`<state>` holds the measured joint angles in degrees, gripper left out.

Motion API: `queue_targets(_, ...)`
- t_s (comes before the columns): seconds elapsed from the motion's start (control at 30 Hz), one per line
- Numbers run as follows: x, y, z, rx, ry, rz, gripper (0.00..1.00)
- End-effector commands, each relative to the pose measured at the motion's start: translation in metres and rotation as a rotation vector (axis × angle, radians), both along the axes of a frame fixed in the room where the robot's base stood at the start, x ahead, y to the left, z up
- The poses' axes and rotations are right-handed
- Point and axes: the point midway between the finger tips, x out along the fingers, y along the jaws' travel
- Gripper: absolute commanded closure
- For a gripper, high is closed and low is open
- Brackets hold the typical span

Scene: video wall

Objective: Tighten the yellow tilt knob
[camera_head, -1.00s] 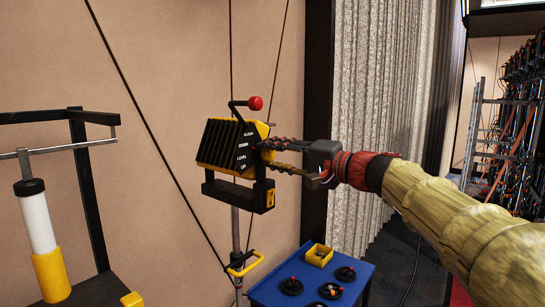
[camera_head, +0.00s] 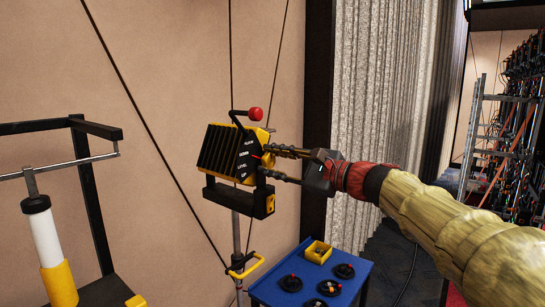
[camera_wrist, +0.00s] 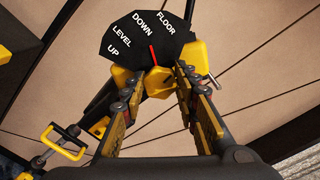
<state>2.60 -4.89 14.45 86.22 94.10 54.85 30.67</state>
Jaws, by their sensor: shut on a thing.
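The yellow tilt knob (camera_wrist: 157,84) sits in front of a black dial plate (camera_wrist: 148,42) marked FLOOR, DOWN, LEVEL and UP in the wrist view. A red pointer (camera_wrist: 153,55) on the plate lies near DOWN. My gripper (camera_wrist: 154,88) is shut on the knob, one finger on each side. In the head view my gripper (camera_head: 266,163) reaches in from the right to the side of the black and yellow ribbed lamp housing (camera_head: 222,152).
A red-tipped lever (camera_head: 254,114) stands above the housing, and a black bar (camera_head: 236,197) hangs below it. A yellow handle (camera_head: 245,264) is on the stand. A blue table (camera_head: 350,268) with small parts is below. Thin cables run close behind.

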Motion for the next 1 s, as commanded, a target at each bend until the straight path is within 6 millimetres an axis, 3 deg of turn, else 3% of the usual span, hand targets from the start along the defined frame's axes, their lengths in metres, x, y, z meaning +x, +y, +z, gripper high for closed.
queue_targets(0.3,0.0007,-0.0004,-0.0004,0.073,0.097,-0.001,0.95)
queue_targets(0.83,0.0008,-0.0004,-0.0017,0.087,0.115,-0.001,0.95)
queue_targets(0.87,0.0008,-0.0004,-0.0017,0.087,0.115,-0.001,0.69)
queue_targets(1.0,0.0007,-0.0004,-0.0014,0.087,0.114,0.000,0.61)
